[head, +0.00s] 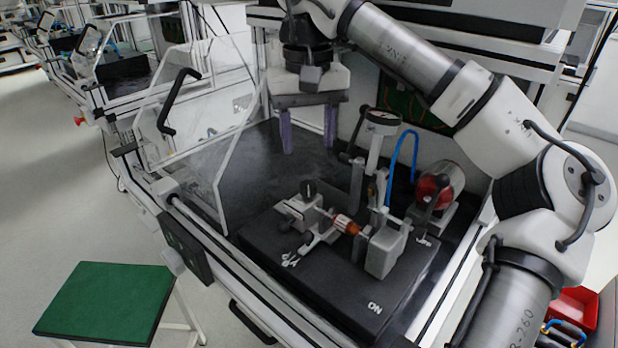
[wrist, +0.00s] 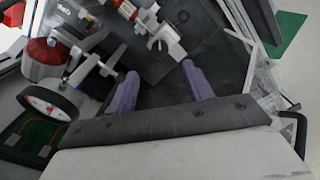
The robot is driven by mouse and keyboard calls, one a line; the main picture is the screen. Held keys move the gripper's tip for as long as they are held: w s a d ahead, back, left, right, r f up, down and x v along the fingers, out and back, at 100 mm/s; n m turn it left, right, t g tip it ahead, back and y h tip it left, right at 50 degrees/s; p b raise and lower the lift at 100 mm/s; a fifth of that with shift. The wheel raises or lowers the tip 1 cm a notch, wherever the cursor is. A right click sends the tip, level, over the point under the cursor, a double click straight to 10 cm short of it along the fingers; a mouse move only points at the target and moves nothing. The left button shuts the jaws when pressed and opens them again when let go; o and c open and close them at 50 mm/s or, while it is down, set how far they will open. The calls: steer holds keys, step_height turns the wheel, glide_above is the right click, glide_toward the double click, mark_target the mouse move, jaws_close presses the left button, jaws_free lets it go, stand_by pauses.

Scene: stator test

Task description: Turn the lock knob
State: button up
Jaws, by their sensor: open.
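My gripper (head: 309,148) is open and empty, with its two purple fingers pointing down above the back left of the black worktop. In the wrist view the fingers (wrist: 160,72) are apart, with only dark surface between them. The test fixture (head: 385,247) stands on a black base to the front right of my gripper, well apart from it. A copper and red rotor (head: 346,224) lies across it. Small dark knobs sit at its left end, one of them on the upper block (head: 308,188). I cannot tell which is the lock knob.
A dial gauge (head: 383,118) on a post and a red round unit (head: 436,186) with a dark lever stand right of my gripper. A blue hose (head: 402,150) arches between them. A clear door (head: 190,130) stands open at left. The worktop's back left is bare.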

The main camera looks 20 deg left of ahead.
mark_target(308, 184)
step_height(308, 184, down, 9)
steer(key=shift+r, duration=0.2)
steer(key=c, duration=1)
steer(key=shift+o, duration=0.2)
